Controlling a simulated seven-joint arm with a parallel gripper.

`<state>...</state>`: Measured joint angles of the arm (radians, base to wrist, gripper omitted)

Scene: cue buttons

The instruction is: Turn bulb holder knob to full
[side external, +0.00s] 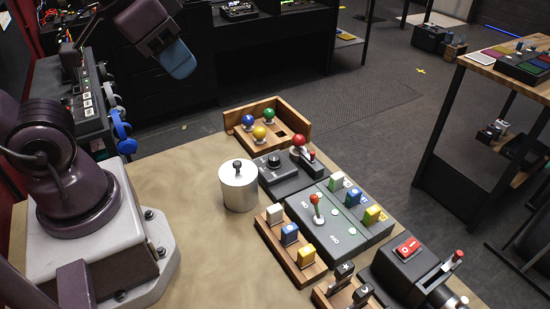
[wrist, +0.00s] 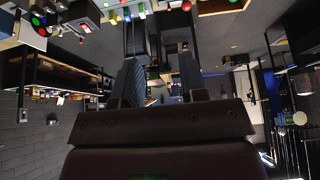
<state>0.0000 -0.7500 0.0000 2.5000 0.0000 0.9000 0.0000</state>
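The bulb holder is a dark grey box with a round black knob (side external: 274,160) on its top. It stands on the wooden table behind the button panel, in the side external view. A red bulb (side external: 299,141) sits at its right end, beside a small red-tipped lever (side external: 311,155). The knob's setting is too small to read. My gripper (wrist: 160,76) shows in the wrist view with its two dark fingers apart and nothing between them.
A wooden tray (side external: 303,118) with blue, yellow and green bulbs stands behind the holder. A silver lidded canister (side external: 239,188) stands left of it. A grey panel (side external: 345,232) with a red-tipped joystick and a wooden block rack (side external: 302,268) stand in front. The table's left middle is clear.

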